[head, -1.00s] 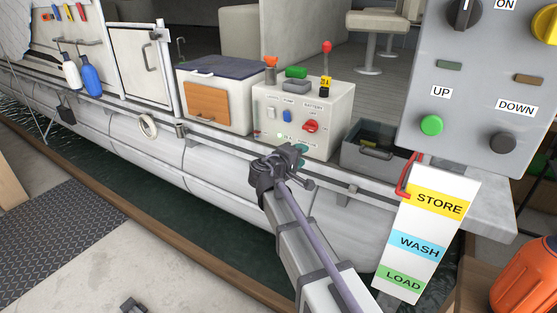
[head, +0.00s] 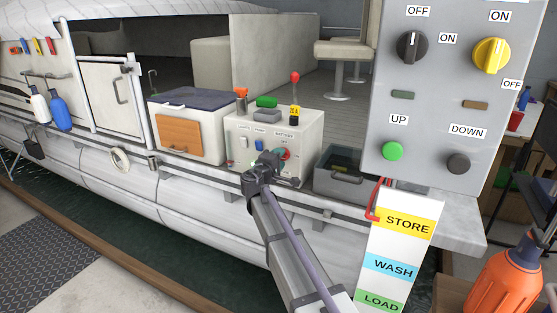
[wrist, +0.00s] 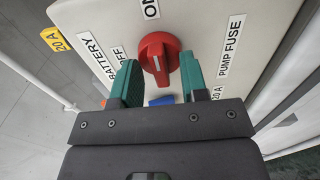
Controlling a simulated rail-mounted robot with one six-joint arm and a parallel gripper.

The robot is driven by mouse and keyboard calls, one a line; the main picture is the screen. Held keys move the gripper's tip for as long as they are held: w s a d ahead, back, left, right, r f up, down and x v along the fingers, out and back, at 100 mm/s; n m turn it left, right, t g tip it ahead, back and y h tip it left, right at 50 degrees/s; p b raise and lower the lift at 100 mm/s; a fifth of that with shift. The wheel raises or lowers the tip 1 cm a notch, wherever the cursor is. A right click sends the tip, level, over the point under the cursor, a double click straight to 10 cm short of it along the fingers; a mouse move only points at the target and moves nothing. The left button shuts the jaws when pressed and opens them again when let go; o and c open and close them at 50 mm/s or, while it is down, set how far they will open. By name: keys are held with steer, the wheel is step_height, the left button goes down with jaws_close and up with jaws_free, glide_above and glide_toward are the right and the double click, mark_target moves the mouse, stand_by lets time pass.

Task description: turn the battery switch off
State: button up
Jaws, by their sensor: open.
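The red battery switch (head: 285,154) is a round knob on the front of the white panel box (head: 306,143). In the wrist view the knob (wrist: 157,50) has a raised grip bar running roughly up and down, in line with the ON label (wrist: 150,9). The OFF label (wrist: 118,53) is to its left. My gripper (head: 281,163) is at the box front and partly hides the knob in the head view. Its two green fingers (wrist: 158,66) are open on either side of the knob's lower part. I cannot tell whether they touch it.
A blue switch (wrist: 161,100) shows between the fingers. A lever with a red ball (head: 295,77) stands on the box. A grey bin (head: 345,179) is to the right, a white cooler (head: 183,118) to the left. A control panel (head: 430,110) fills the upper right foreground.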

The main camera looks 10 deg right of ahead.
jaws_close()
stand_by(0.3)
steer(key=shift+n, duration=0.4)
steer(key=n, duration=1.7)
steer(key=shift+s, duration=0.1)
stand_by(0.4)
